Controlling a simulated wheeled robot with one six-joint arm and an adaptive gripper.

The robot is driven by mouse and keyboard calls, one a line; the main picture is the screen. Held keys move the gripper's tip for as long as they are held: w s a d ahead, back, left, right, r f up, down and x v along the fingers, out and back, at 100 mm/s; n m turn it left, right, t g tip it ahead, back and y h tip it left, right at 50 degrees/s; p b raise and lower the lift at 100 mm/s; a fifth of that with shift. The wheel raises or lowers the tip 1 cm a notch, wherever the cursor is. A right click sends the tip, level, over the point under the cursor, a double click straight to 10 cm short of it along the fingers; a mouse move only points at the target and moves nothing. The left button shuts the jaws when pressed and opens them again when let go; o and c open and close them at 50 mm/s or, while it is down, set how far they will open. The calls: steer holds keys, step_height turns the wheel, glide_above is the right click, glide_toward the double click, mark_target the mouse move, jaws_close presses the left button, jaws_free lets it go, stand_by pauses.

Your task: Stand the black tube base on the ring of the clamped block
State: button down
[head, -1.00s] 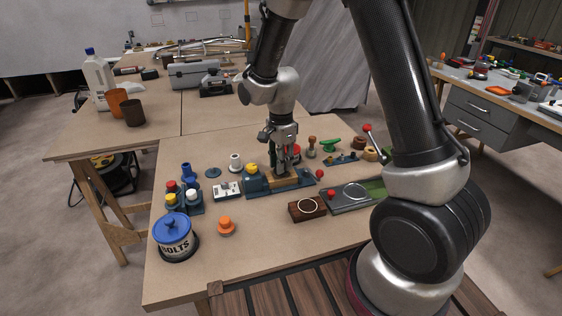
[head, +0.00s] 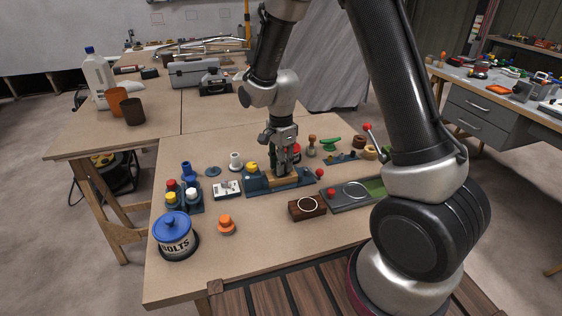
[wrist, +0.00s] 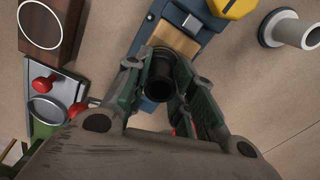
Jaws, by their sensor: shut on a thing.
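My gripper (wrist: 160,88) is shut on the black tube base (wrist: 160,70), a dark hollow cylinder seen nearly end-on between the fingers in the wrist view. In the head view my gripper (head: 286,165) is over the blue vise (head: 257,188), which holds a light wooden block (head: 284,182). The block (wrist: 173,40) also shows in the wrist view, partly behind the tube and fingers. Its ring is hidden, and I cannot tell whether the tube touches the block. A separate dark brown block (head: 307,208) bears a white ring and lies in front of the vise.
A grey plate (head: 345,199) with a ring lies right of the brown block. A white spool (head: 235,162) and a yellow knob (head: 252,167) are close to the vise. An orange knob (head: 226,225) and a bolts tin (head: 175,240) stand front left. The front middle is clear.

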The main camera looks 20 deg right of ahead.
steer(key=shift+f, duration=0.1)
steer(key=c, duration=1.5)
jaws_free()
steer(key=shift+r, duration=5.5)
